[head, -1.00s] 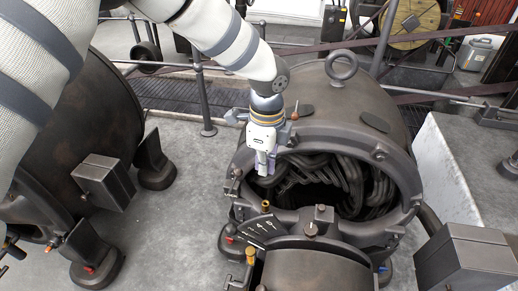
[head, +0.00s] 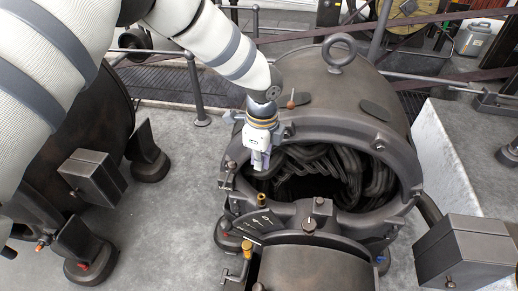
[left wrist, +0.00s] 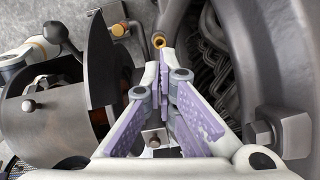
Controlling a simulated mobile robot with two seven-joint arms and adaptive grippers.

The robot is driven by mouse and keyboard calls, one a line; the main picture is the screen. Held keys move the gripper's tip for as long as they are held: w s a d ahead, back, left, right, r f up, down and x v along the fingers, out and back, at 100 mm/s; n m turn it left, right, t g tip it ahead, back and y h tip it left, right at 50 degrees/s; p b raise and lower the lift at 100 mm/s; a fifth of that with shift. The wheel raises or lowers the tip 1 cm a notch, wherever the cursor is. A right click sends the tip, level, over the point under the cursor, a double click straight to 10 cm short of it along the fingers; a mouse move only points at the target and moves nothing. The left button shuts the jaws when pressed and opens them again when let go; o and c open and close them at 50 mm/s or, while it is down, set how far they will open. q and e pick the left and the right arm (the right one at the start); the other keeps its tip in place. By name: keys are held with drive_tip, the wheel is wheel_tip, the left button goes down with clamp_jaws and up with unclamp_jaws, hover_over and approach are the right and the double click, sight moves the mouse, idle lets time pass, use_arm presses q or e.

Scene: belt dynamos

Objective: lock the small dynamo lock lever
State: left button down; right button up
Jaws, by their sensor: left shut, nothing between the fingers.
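My left gripper (head: 261,166) is shut and empty, pointing down at the left edge of the open front of a large dark dynamo (head: 330,100). A smaller dark machine (head: 312,268) stands in front of it. Between them is a marked quadrant plate (head: 262,222). A brass-tipped upright (head: 261,200) stands just below the fingertips, apart from them; it also shows in the left wrist view (left wrist: 158,40), just beyond the fingers. A bent handle with a brass grip (head: 247,248) is lower left. I cannot tell which part is the small dynamo lock lever. My right gripper is not in view.
A short lever with a brown knob (head: 291,101) stands on the dynamo's top. Another large dynamo (head: 90,130) is at left, and a grey box (head: 466,252) at lower right. Railings (head: 195,88) run behind. Bare floor (head: 165,235) lies between the dynamos.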

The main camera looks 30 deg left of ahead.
use_arm(q)
drive_tip(key=shift+a+f, duration=0.85)
drive_tip(key=shift+a, duration=0.2)
drive_tip(key=shift+a+f, duration=0.8)
drive_tip(key=shift+a, duration=0.2)
drive_tip(key=shift+r, duration=0.1)
